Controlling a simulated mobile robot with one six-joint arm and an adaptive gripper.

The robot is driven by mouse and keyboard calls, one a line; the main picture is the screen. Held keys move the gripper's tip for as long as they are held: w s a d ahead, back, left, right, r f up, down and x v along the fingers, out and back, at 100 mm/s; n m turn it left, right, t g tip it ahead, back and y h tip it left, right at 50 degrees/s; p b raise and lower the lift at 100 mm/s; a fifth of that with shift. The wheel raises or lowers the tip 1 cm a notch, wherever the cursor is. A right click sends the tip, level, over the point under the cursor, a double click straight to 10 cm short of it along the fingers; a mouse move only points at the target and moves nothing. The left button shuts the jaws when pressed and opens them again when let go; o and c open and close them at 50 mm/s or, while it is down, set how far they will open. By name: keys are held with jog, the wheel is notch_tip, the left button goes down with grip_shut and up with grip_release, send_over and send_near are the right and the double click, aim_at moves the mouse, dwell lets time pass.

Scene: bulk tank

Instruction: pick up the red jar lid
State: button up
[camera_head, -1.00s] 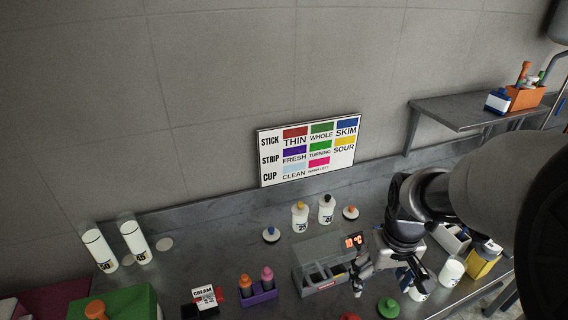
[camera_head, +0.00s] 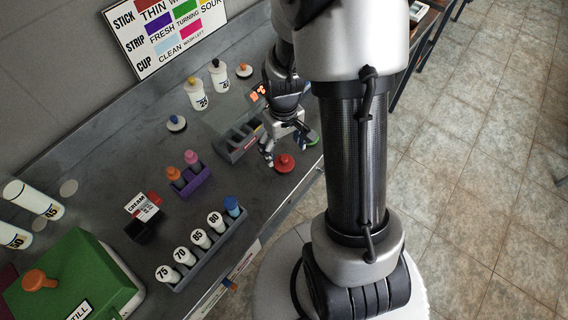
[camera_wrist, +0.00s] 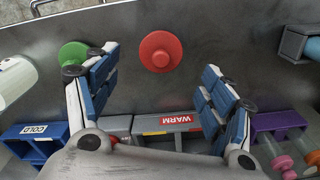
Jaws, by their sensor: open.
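The red jar lid (camera_head: 285,162) is a round disc with a raised knob, lying on the dark metal bench near its front edge. In the wrist view the red lid (camera_wrist: 160,52) lies between and beyond the fingertips, with bench showing around it. My gripper (camera_head: 284,146) is open and empty beside the lid. In the wrist view my gripper (camera_wrist: 158,72) shows its two blue-padded fingers wide apart. A green lid (camera_wrist: 73,55) lies just outside the left finger, very close to its tip; in the head view the green lid (camera_head: 312,138) is partly hidden by my gripper.
A grey box marked WARM (camera_wrist: 163,122) stands under the fingers, with a blue COLD holder (camera_wrist: 38,135) at left. A purple holder (camera_head: 190,181) and a rack of numbered bottles (camera_head: 205,250) stand along the bench. Bare bench surrounds the red lid.

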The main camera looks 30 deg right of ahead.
aim_at(284, 158)
jog(key=f+b, duration=0.2)
jog(key=f, duration=0.3)
jog(key=shift+s+f, duration=0.2)
jog(key=shift+r, duration=0.1)
jog(key=shift+c, duration=0.4)
jog(key=c, duration=0.9)
